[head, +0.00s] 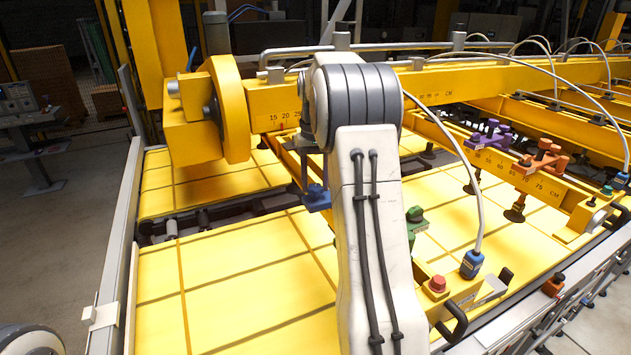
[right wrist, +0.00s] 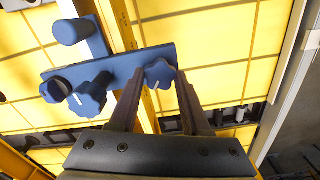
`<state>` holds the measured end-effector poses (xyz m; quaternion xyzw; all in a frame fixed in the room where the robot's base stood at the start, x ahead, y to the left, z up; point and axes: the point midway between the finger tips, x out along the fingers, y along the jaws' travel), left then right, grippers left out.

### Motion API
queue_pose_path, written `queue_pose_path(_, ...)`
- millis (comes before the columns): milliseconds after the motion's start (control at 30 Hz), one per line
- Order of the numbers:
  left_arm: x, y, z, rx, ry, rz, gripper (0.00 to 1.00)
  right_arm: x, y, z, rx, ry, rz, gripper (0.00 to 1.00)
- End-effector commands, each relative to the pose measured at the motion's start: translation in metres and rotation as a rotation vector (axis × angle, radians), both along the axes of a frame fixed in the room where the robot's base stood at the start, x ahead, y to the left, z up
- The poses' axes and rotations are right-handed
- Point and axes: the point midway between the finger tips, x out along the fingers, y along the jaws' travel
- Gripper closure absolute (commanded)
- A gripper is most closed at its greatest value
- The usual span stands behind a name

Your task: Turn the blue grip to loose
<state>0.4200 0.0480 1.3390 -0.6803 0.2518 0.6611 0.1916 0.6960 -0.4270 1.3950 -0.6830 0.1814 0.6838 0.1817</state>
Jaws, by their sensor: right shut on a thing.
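The blue clamp (right wrist: 115,68) sits on a yellow rail of the lifter, with several knobs on it. My right gripper (right wrist: 160,84) is shut on the star-shaped blue knob (right wrist: 160,74) at one end of this clamp, with one finger on each side of it. In the head view the blue clamp (head: 317,198) shows just left of my right arm, which hides part of the rail and most of the gripper. I cannot tell from these frames how far the knob is turned. My left gripper is not in view.
Yellow panels (head: 225,285) lie beneath the rails. A purple clamp (head: 488,134), an orange clamp (head: 541,157) and a green clamp (head: 415,222) sit on other rails. A hose with a blue fitting (head: 471,263) hangs right of my arm, near a red button (head: 438,283).

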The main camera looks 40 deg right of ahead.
Motion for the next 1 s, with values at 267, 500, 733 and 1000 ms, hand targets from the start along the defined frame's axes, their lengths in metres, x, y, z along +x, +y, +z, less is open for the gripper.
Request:
queue_pose_path(267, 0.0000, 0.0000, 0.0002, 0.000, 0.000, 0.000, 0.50, 0.0009, -0.0004, 0.0020, -0.003, -0.005, 0.071, 1.00)
queue_pose_path(500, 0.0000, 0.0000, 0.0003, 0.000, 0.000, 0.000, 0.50, 0.0010, -0.0005, 0.0020, -0.003, -0.006, 0.082, 1.00)
queue_pose_path(733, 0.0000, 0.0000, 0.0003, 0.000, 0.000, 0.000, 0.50, 0.0011, -0.0005, 0.0021, -0.003, -0.006, 0.081, 0.49)
queue_pose_path(1000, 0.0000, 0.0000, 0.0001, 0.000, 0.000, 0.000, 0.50, 0.0005, -0.0003, 0.0010, -0.001, -0.003, 0.080, 0.22)
